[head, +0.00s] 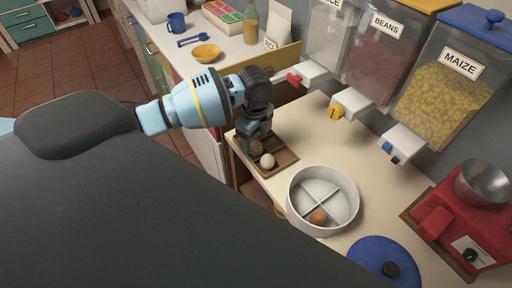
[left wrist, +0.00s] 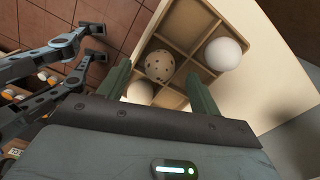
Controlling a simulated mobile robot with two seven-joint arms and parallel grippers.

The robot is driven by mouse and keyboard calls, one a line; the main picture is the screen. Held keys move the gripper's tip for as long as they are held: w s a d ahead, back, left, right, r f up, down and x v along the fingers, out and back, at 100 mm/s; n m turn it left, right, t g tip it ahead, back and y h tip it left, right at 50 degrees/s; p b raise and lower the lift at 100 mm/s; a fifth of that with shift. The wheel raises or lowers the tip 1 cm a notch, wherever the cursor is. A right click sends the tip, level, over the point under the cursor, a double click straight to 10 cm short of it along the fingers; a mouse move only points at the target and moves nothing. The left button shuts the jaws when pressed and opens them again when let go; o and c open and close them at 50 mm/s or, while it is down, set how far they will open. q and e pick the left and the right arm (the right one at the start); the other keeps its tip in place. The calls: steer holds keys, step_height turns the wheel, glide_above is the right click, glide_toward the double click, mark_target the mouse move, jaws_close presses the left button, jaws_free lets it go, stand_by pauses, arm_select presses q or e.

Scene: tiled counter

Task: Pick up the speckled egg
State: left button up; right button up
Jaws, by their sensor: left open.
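The speckled egg (left wrist: 159,65) sits in a compartment of a brown divided tray (left wrist: 178,22); in the head view it shows partly (head: 257,147) under my left gripper (head: 252,142). My left gripper is open and points down over the tray. In the left wrist view its two fingers (left wrist: 158,80) stand apart on either side of the speckled egg, with nothing visibly gripped. A white egg (left wrist: 222,54) lies in a neighbouring compartment. My right gripper is out of view.
A round white divided dish (head: 343,178) holding a brown egg (head: 318,217) stands right of the tray. A blue lid (head: 372,262) and a red scale (head: 446,215) are farther right. Dispensers, including one marked MAIZE (head: 445,92), overhang the back. Counter between tray and dispensers is clear.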

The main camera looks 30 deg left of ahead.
arm_select(q)
step_height(320, 180, down, 2)
steer(key=shift+f, duration=0.2)
steer(key=c, duration=0.7)
steer(key=shift+r, duration=0.1)
steer(key=shift+w+r, duration=0.1)
steer(key=shift+r, duration=0.4)
steer(key=r, duration=0.1)
steer(key=s+r, duration=0.1)
steer(key=shift+d+r, duration=0.15)
steer(key=shift+r, duration=0.15)
steer(key=s+d, duration=0.1)
steer(key=s, duration=0.3)
steer(key=s+d, duration=0.2)
steer(key=s, duration=0.3)
steer(key=s+d+r+p, duration=0.1)
steer(key=s+d, duration=0.1)
steer(key=s, duration=0.3)
steer(key=shift+s+d+r, duration=0.1)
steer(key=shift+d, duration=0.05)
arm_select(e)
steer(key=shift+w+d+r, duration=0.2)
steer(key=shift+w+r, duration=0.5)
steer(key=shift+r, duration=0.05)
arm_select(q)
steer(key=shift+r, duration=0.1)
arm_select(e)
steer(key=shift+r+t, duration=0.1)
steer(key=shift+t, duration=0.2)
